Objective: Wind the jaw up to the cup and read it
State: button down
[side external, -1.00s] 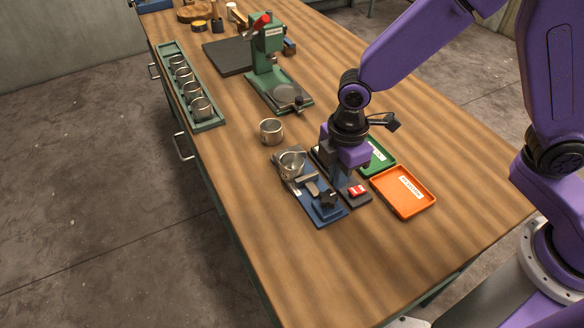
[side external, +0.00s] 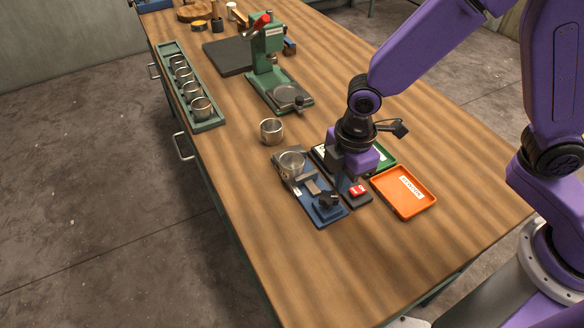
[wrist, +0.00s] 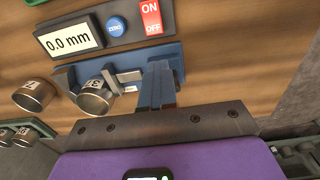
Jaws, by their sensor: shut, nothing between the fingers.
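A metal cup (side external: 291,164) sits at the far end of the blue measuring fixture (side external: 322,215). The display (wrist: 68,43) reads 0.0 mm, beside a blue ZERO button (wrist: 115,25) and a red ON/OFF switch (wrist: 151,17). My gripper (side external: 341,180) is shut and empty, pointing down beside the knob; its fingers (wrist: 160,75) cover part of the fixture in the wrist view.
Another cup (side external: 271,131) stands on the table behind the fixture. An orange tray (side external: 404,211) and a green tray (side external: 385,152) lie to the right. A green press (side external: 268,60) and a rack of cups (side external: 218,121) stand farther back. The front table is clear.

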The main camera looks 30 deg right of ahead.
jog(key=shift+s+f+h, duration=0.15)
jog(key=shift+s+f, duration=0.15)
jog(key=shift+s, duration=0.25)
jog(key=shift+s+f+h, duration=0.15)
jog(key=shift+s+f, duration=0.15)
jog(key=shift+s, duration=0.25)
jog(key=shift+d, duration=0.15)
jog(key=shift+s+d, duration=0.1)
jog(key=shift+d, duration=0.2)
notch_tip(320, 180, up, 6)
jog(key=shift+w+r, duration=0.15)
jog(key=shift+w, duration=0.15)
jog(key=shift+w+a+f, duration=0.15)
jog(key=shift+w+f, duration=0.35)
jog(key=shift+f, duration=0.55)
jog(key=shift+w+a+f, duration=0.1)
jog(key=shift+w+f, duration=0.45)
jog(key=shift+f, duration=0.45)
jog(key=shift+w+a+f, duration=0.15)
jog(key=shift+w+f, duration=0.35)
jog(key=shift+f, duration=0.55)
